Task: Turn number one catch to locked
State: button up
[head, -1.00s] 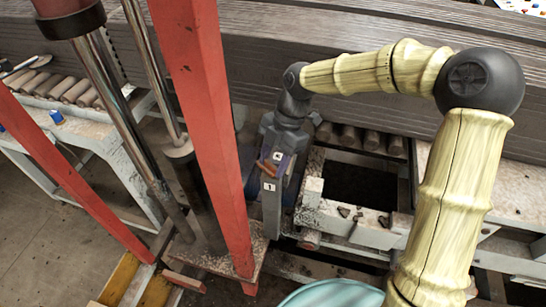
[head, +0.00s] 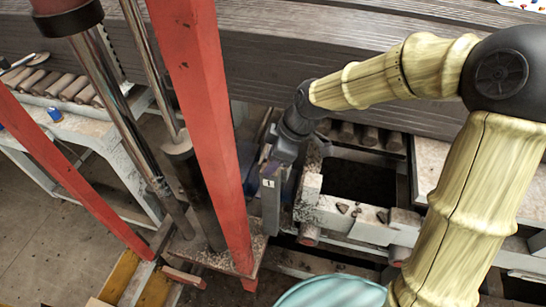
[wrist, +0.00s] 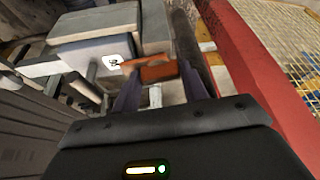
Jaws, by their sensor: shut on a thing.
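The number one catch shows in the wrist view as an orange-brown lever (wrist: 156,72) lying roughly crosswise between my two dark fingers. My gripper (wrist: 160,88) is shut on this lever. A white label (wrist: 115,61) with a dark mark, too small to read surely, sits beside the lever's left end. In the head view, my gripper (head: 277,165) is at the top of a grey post, and the lever is hidden behind it. A white label reading 1 (head: 268,184) is on the post just below.
A red upright (head: 208,130) stands close left of my gripper; it also shows at right in the wrist view (wrist: 245,65). A grey slatted stack (head: 330,60) runs behind. A pale frame (head: 350,215) with loose fragments lies to the right. A pale teal round thing (head: 330,293) is at the bottom.

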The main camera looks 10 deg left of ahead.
jog(key=shift+m+t, duration=0.3)
jog(key=shift+m, duration=0.4)
jog(key=o, duration=1)
jog(key=shift+r, duration=0.15)
jog(key=p+v, duration=0.1)
jog(key=v, duration=1.6)
jog(key=shift+d, duration=0.1)
jog(key=s+d+f+m+h, duration=0.1)
jog(key=s+d+f+m, duration=0.1)
jog(key=d+f+m, duration=0.3)
jog(key=s+d+f+m+t+h, duration=0.1)
jog(key=s+d+f+m+h, duration=0.1)
jog(key=d+f+m, duration=0.4)
jog(key=s+d+f+m+t+h, duration=0.1)
jog(key=s+d+f+m, duration=0.1)
jog(key=d+f+m, duration=0.3)
jog(key=shift+s+d+f+m, duration=0.15)
jog(key=shift+d+m, duration=0.15)
jog(key=shift+d, duration=0.25)
jog(key=shift+s+d+f+m, duration=0.1)
jog(key=shift+d+m, duration=0.2)
jog(key=shift+d, duration=0.2)
